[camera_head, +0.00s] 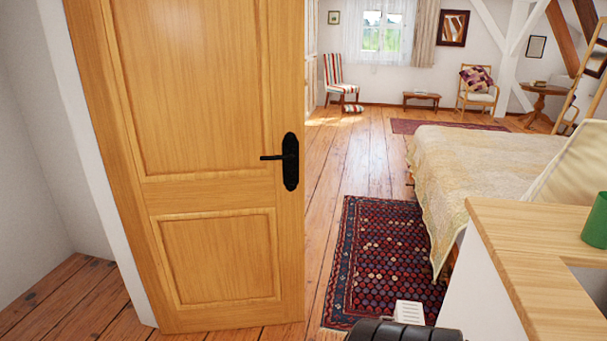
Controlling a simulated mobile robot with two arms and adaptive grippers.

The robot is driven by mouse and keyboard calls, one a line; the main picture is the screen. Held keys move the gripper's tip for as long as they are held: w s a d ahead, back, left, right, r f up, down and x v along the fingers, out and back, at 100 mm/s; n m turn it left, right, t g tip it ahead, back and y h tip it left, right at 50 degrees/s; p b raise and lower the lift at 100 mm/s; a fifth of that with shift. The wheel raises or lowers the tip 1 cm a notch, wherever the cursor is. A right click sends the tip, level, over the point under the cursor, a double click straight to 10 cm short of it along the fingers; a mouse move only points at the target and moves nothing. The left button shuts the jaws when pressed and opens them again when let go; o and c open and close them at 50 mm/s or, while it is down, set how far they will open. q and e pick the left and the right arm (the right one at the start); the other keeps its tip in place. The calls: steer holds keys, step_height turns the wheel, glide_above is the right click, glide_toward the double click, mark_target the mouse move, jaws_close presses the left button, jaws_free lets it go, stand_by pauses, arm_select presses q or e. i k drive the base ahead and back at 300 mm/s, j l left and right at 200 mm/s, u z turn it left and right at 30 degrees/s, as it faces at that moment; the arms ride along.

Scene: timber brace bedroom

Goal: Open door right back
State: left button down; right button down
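A light wooden panelled door (210,190) fills the left half of the head view. Its black lever handle (290,160) is on a dark oval plate near its right edge, with the lever pointing left. The door's left side runs along a white post (92,150). To the right of its free edge the bedroom is in plain view, so the door does not close off that side. Neither gripper's fingers show, and nothing touches the handle. A black ribbed part with a white block at the bottom edge may be mine.
A white cabinet with a wooden top (515,245) stands close at right, bearing a green container (597,222). Behind it is a bed (480,165). A patterned dark red rug (385,255) lies on the plank floor beyond the door. Floor is bare between door and rug.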

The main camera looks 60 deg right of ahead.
mark_target(185, 100)
steer(key=i+l+z, duration=0.15)
steer(key=i+z, duration=0.95)
steer(key=z, duration=0.15)
